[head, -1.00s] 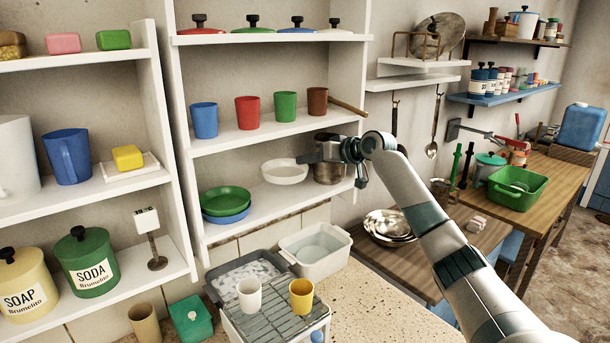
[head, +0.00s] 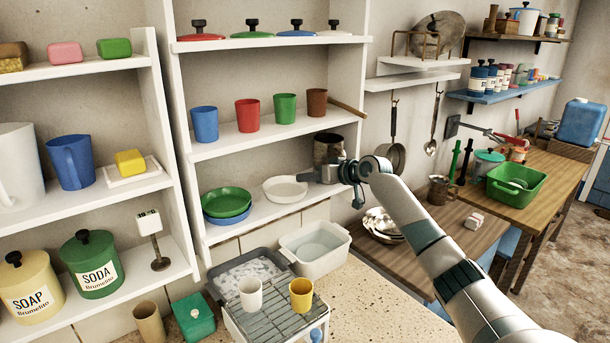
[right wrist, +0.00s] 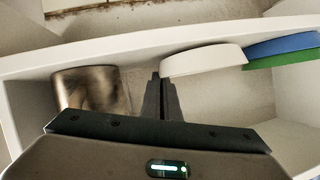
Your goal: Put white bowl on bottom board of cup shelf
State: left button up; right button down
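The white bowl (head: 285,190) is over the bottom board (head: 262,213) of the cup shelf, between the stacked bowls and a dark metal pot. It looks level and very low; I cannot tell if its base touches the board. My right gripper (head: 306,176) reaches in from the right, its fingers closed on the bowl's right rim. In the right wrist view the fingers (right wrist: 162,85) are close together at the edge of the white bowl (right wrist: 205,62). My left gripper is not in view.
A green bowl (head: 227,201) sits on a blue bowl (head: 229,218) to the left on the same board. The metal pot (head: 328,148) stands behind my right gripper. Several cups stand on the board above. A drying rack (head: 270,319) is below.

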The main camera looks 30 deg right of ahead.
jog(key=shift+w, duration=0.1)
jog(key=shift+f, duration=0.1)
jog(key=shift+f, duration=0.2)
jog(key=c, duration=2)
grip_release()
jog(key=shift+r, duration=0.15)
